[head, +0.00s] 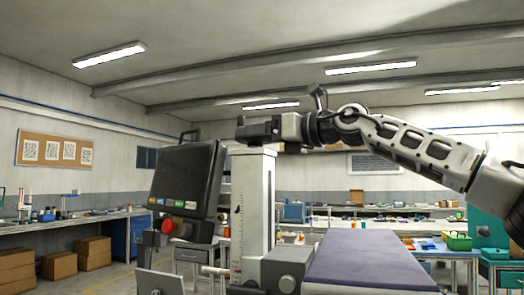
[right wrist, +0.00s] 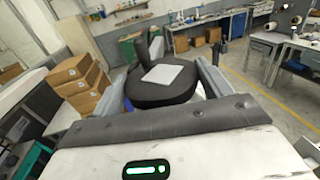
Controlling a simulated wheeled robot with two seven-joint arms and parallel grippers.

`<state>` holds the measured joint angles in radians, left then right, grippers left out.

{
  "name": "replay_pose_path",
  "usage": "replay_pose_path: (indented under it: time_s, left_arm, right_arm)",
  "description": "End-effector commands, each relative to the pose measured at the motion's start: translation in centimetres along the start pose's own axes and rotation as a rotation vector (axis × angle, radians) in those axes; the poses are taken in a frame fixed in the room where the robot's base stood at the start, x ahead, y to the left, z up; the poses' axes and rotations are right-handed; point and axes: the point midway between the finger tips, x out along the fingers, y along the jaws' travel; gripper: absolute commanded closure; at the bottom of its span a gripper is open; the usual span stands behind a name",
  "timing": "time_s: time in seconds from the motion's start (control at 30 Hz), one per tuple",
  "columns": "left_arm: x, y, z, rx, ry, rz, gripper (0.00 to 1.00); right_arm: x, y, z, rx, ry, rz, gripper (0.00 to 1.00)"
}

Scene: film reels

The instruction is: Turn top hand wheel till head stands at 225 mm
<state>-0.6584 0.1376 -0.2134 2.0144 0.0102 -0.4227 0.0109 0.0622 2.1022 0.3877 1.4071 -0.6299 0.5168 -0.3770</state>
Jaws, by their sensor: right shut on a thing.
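The dark top hand wheel (head: 256,131) sits on top of the pale upright column (head: 256,205), with a small upright handle at its left. In the right wrist view the wheel (right wrist: 150,95) is a black disc with an upright handle (right wrist: 157,46) and a pale square plate (right wrist: 172,77). My right gripper (head: 272,128) reaches in from the right and is shut on the wheel, its fingers on either side. The grey head (head: 286,268) is low on the column. The scale (head: 237,210) has marks too small to read. My left gripper is out of view.
A dark control panel (head: 186,182) with a red button (head: 168,227) stands left of the column. A purple-topped table (head: 365,262) extends at the right. Cardboard boxes (head: 94,252) and workbenches stand farther back. In the wrist view, boxes (right wrist: 80,82) are stacked at the left.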

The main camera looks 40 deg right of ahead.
Motion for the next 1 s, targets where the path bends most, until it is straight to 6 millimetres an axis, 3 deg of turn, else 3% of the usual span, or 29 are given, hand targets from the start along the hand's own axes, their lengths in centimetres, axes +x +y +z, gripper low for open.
replay_pose_path:
  time_s: [0.1,0.5,1.0]
  left_arm:
    - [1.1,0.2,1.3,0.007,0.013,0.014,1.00]
    - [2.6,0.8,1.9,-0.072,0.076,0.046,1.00]
    - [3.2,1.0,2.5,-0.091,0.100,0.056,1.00]
  right_arm:
    - [-0.1,0.3,-0.8,-0.016,0.000,-0.108,0.45]
    - [0.2,0.8,-0.5,-0.010,0.000,-0.410,0.45]
    - [0.3,0.9,-0.1,0.001,0.001,-0.565,0.45]
